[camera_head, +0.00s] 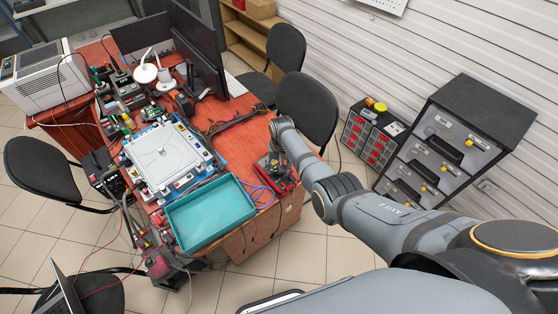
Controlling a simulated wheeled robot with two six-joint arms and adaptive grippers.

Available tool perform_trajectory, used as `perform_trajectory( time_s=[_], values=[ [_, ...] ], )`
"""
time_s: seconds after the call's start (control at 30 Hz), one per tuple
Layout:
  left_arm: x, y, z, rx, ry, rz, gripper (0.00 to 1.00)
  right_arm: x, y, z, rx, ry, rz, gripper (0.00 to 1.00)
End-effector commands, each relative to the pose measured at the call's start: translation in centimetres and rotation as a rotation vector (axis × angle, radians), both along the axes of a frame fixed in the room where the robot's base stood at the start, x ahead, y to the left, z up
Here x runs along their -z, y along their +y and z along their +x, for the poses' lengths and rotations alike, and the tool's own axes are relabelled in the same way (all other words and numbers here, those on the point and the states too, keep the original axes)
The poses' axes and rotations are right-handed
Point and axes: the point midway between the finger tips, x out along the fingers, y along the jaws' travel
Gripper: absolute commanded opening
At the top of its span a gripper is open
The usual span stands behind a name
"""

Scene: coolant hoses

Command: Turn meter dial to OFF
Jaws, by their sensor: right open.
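A red device that looks like the meter (287,184) lies at the right edge of the red-brown desk (240,150). My right arm reaches in from the lower right, and my right gripper (274,168) points down right at the meter, covering part of it. The gripper is open; whether its fingers touch the meter cannot be told. The dial and its markings are hidden or too small to make out. My left gripper is not in view.
A teal tray (211,212) and a white device with a blue edge (166,155) lie left of the meter. Blue and dark cables run close by. Monitors (196,50) stand behind. Chairs (308,108) and a drawer cabinet (440,147) stand to the right.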

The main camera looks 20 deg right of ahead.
Motion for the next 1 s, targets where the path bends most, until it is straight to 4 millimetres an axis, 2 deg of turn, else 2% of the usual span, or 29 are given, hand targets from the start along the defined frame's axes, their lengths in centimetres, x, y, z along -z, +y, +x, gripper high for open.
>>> perform_trajectory(
  time_s=[0.13, 0.4, 0.5, 0.63, 1.0],
  values=[
    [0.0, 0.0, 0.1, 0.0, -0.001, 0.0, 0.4, -2.3, -0.1, -0.1, 0.0, -0.003, 0.0, 0.57],
    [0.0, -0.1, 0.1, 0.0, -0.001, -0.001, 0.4, -8.8, -0.4, -0.1, 0.0, -0.004, 0.0, 0.57],
    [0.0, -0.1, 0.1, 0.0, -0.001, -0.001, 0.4, -10.2, -0.4, -0.1, 0.0, -0.001, 0.0, 0.57],
    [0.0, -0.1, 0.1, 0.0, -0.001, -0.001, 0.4, -11.0, -0.5, -0.2, 0.0, 0.0, 0.0, 0.57],
    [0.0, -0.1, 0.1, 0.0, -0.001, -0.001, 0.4, -11.1, -0.5, -0.2, 0.0, 0.0, 0.0, 0.57]
  ],
)
